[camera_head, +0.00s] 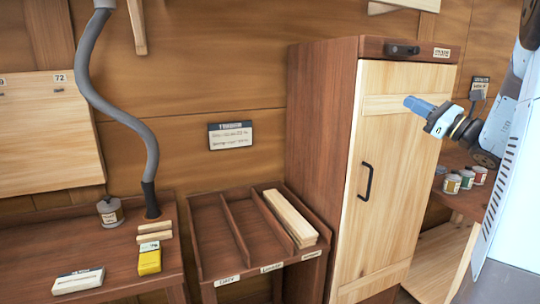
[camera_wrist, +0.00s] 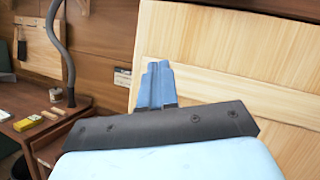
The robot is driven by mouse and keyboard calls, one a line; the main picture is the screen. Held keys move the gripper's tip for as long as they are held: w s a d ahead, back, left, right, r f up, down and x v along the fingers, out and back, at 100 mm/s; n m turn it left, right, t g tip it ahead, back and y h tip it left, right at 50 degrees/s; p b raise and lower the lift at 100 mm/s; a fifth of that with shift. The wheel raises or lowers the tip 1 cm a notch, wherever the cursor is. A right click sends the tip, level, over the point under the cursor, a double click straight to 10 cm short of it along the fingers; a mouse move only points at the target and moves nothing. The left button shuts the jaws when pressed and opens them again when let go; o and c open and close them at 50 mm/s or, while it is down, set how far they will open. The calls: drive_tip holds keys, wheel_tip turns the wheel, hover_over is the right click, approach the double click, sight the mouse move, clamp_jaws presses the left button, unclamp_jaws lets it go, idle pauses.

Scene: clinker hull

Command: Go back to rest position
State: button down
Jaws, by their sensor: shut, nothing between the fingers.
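My gripper (camera_head: 413,104) is at the right in the head view, its blue fingers pointing left, in front of the upper part of the wooden cabinet door (camera_head: 385,160). The fingers are shut with nothing between them. In the wrist view my gripper (camera_wrist: 158,66) shows as blue fingers close together beyond a dark bracket, with the pale door (camera_wrist: 225,50) behind them. I cannot tell how far the fingertips are from the door. The door appears closed, and its black handle (camera_head: 366,182) is below and left of the gripper.
A divided rack (camera_head: 205,235) holding pale wood strips (camera_head: 290,218) stands left of the cabinet. A workbench (camera_head: 115,245) at the left carries a tin (camera_head: 110,211), a yellow box (camera_head: 149,260) and a grey hose (camera_head: 100,95). Several tins (camera_head: 452,184) stand on a shelf right of the cabinet.

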drive_tip(key=s+a+f+n+g+h, duration=0.1)
drive_tip(key=s+a+f+n+g, duration=0.25)
drive_tip(key=a, duration=0.35)
drive_tip(key=s+a+f+n+g+h, duration=0.1)
drive_tip(key=s+a+f+n+g, duration=0.3)
drive_tip(key=a, duration=0.3)
drive_tip(key=s+a+f+n+g+h, duration=0.1)
drive_tip(key=s+a+f+n+g, duration=0.1)
drive_tip(key=s+a+n+g, duration=0.45)
drive_tip(key=s+d+f+n+t+h, duration=0.2)
drive_tip(key=s+f+n+h, duration=0.3)
drive_tip(key=s+n+h, duration=0.4)
drive_tip(key=s+d+h, duration=0.1)
drive_tip(key=s+h, duration=0.1)
drive_tip(key=s, duration=0.1)
drive_tip(key=shift+s+d+f+n+t, duration=0.15)
drive_tip(key=shift+n+t, duration=0.25)
